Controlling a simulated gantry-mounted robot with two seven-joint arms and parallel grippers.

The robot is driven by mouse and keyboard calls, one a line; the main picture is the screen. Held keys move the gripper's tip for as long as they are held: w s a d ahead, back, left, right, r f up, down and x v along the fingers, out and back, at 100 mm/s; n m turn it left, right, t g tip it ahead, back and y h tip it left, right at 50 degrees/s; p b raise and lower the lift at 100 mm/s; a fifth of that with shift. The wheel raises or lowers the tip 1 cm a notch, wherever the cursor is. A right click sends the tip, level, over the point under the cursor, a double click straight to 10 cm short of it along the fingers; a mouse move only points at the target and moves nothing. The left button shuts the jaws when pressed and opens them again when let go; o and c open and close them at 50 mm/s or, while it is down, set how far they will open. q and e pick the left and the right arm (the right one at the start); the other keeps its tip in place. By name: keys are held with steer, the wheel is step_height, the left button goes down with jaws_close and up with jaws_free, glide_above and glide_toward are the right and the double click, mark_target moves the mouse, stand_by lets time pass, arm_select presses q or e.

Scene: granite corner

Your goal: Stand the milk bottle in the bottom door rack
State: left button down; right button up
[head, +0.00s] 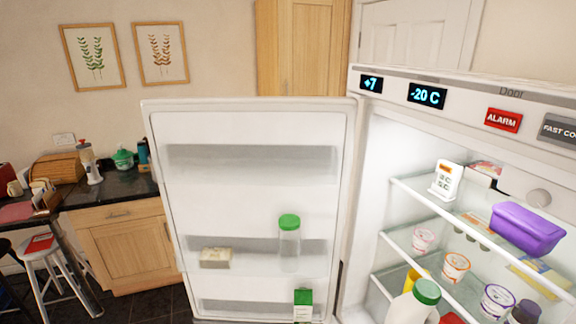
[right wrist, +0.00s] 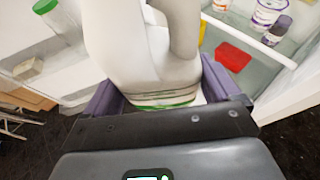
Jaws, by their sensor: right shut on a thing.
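The milk bottle is white with a green cap (head: 427,292) and shows at the bottom edge of the head view, in front of the open fridge; its lower part is cut off. In the right wrist view the handled milk bottle (right wrist: 125,45) fills the middle. My right gripper (right wrist: 160,92) is shut on it near its green-striped base. The bottom door rack (head: 245,306) is low on the open fridge door, with a small green and white carton (head: 303,305) at its right end. The left part of this rack looks empty. My left gripper is in no view.
The middle door rack (head: 255,262) holds a clear green-capped bottle (head: 289,248) and a pale block (head: 215,257). Fridge shelves at right hold a purple tub (head: 527,229) and several pots. A red box (right wrist: 233,57) sits inside the fridge. A stool (head: 45,255) stands far left.

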mark_target(408, 293)
steer(key=shift+s+r+h+p, duration=0.15)
steer(key=shift+s+r+p, duration=0.1)
steer(key=shift+r, duration=0.25)
steer(key=shift+s+r+h+p, duration=0.15)
steer(key=shift+r+p, duration=0.05)
steer(key=shift+r, duration=0.55)
steer(key=w, duration=0.1)
steer(key=w+d+r, duration=0.2)
steer(key=w, duration=0.1)
steer(key=shift+w+r, duration=0.1)
steer(key=shift+r, duration=0.1)
steer(key=w+n+y, duration=0.1)
steer(key=w, duration=0.1)
steer(key=w+y, duration=0.1)
steer(key=shift+w+a+f+n, duration=0.15)
steer(key=shift+w+f+n, duration=0.05)
steer(key=shift+w+n, duration=0.2)
steer(key=shift+w+a+f+n+t+y, duration=0.2)
steer(key=shift+a+n+t+y, duration=0.1)
steer(key=shift+a+n+y, duration=0.4)
steer(key=shift+a+r+y, duration=0.1)
steer(key=shift+a+y, duration=0.05)
steer(key=shift+y, duration=0.15)
steer(key=shift+r, duration=0.1)
